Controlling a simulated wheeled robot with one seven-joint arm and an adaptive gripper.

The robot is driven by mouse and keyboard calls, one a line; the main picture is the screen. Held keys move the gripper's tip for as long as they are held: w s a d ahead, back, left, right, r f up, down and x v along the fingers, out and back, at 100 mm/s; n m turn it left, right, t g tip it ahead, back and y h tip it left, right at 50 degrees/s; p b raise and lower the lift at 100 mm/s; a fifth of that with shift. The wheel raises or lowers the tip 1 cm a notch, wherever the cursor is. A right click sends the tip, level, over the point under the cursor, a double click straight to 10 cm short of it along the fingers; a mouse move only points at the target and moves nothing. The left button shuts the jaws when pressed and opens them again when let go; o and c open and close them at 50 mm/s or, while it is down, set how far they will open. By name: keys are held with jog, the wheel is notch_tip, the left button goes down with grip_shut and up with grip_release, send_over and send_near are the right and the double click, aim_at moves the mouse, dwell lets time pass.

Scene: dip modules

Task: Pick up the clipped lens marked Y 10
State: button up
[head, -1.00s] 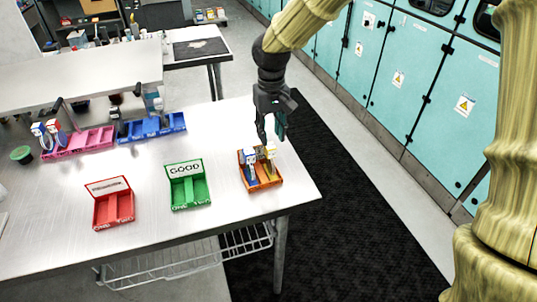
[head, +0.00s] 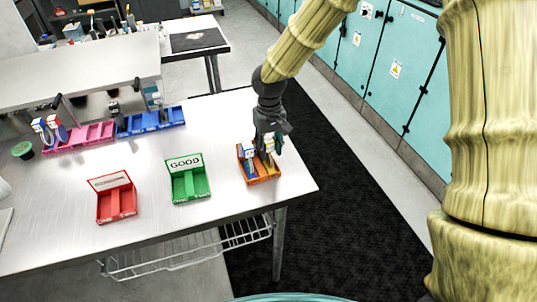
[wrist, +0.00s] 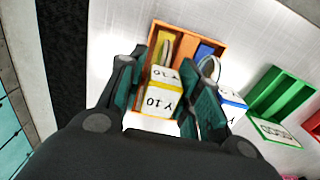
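The lens marked Y 10 (wrist: 161,100) has a white top with black print and a yellow body. It stands in the orange tray (head: 263,180) at the right end of the table. My gripper (wrist: 161,92) is open, with one finger on each side of the Y 10 lens in the wrist view. I cannot tell whether either finger touches it. In the head view my gripper (head: 268,148) is low over the tray and partly hides the lens. A white-topped lens with a blue body (head: 249,158) stands beside it, partly hidden by a finger in the wrist view.
The green GOOD tray (head: 190,187) and a red tray (head: 116,203) stand empty to the left. A pink tray (head: 85,138) with blue and red lenses and a blue tray (head: 150,121) lie further back. The table's right edge is close to the orange tray.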

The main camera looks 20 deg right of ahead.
jog(key=shift+f, duration=1.15)
jog(key=shift+c, duration=0.4)
jog(key=c, duration=0.7)
jog(key=shift+o, duration=0.2)
jog(key=shift+r, duration=0.2)
